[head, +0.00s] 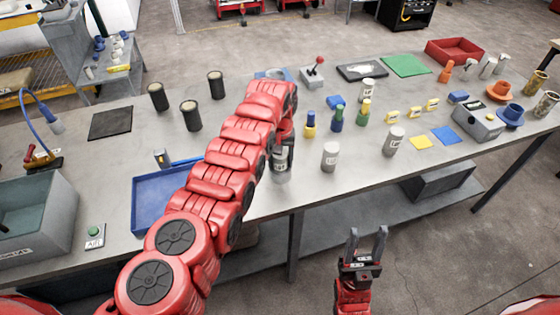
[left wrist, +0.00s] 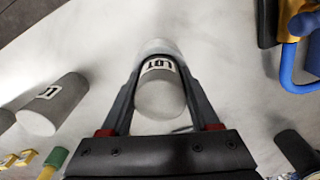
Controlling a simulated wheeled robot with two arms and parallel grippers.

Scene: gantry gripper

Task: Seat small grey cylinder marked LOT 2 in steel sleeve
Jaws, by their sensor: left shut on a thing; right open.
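My left gripper (head: 281,152) is shut on a small grey cylinder (left wrist: 160,95), low over the table near its front edge. In the left wrist view the fingers (left wrist: 158,85) grip its sides, and its white label reads LOT; the number is not legible. A pale, shiny rounded rim (left wrist: 158,46) shows just beyond the cylinder. It may be the steel sleeve, but I cannot tell whether the cylinder is inside it. Another labelled grey cylinder (head: 330,157) stands to the right, also in the left wrist view (left wrist: 52,104). My right gripper (head: 367,243) is open and empty before the table.
More grey cylinders (head: 395,139) and blue, yellow and green pegs (head: 310,124) stand to the right. A blue tray (head: 150,212) lies left, partly behind my left arm. Dark cups (head: 191,115) stand behind it. A grey box (head: 478,122) sits far right.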

